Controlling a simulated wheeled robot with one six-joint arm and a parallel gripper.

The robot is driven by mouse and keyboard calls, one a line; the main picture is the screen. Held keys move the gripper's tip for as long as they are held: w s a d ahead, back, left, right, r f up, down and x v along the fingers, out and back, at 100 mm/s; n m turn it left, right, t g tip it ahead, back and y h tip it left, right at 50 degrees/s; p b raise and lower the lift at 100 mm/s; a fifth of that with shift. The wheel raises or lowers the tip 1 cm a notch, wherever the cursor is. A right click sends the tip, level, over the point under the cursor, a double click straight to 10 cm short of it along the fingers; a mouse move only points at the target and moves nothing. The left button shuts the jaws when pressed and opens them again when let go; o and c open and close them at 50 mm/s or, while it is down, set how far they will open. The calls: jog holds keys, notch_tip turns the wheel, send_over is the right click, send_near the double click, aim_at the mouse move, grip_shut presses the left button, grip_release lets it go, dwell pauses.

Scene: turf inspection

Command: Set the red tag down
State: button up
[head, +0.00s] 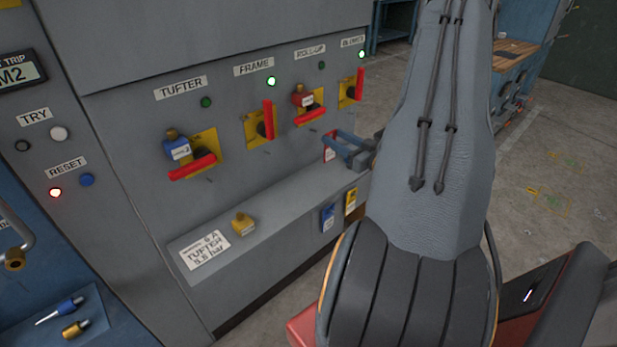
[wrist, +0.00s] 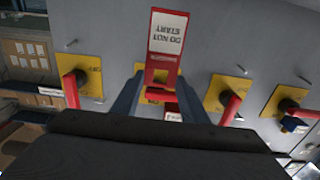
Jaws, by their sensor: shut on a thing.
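The red tag (wrist: 167,32) has a white label reading "DO NOT START", upside down in the wrist view. My gripper (wrist: 160,78) is shut on its narrow red end, and the label sticks out beyond the fingertips. In the head view the tag (head: 329,153) shows small at the tip of my gripper (head: 340,147). It is held in the air in front of the grey panel, above the right part of the ledge (head: 285,205). My arm hides part of the ledge's right end.
The ledge carries a brass padlock (head: 243,224) and a TUFTER placard (head: 204,251). Red switch handles stick out above, with a padlock at TUFTER (head: 177,145) and a red padlock at ROLL-UP (head: 303,96).

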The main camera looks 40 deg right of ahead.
jog(key=shift+w+a+f+b, duration=0.15)
jog(key=shift+a+f+b, duration=0.2)
jog(key=shift+f, duration=0.8)
jog(key=shift+w+a+f+b, duration=0.1)
jog(key=shift+a+f+b, duration=0.3)
jog(key=shift+f, duration=0.7)
jog(key=shift+w+a+f+b, duration=0.15)
jog(key=shift+f+b, duration=0.35)
jog(key=shift+f, duration=0.65)
jog(key=shift+f, duration=0.15)
jog(key=o, duration=1.1)
jog(key=shift+c, duration=0.2)
jog(key=b, duration=0.1)
send_near(327, 155)
jog(key=s, duration=0.3)
jog(key=shift+s+d, duration=0.1)
jog(key=shift+s, duration=0.15)
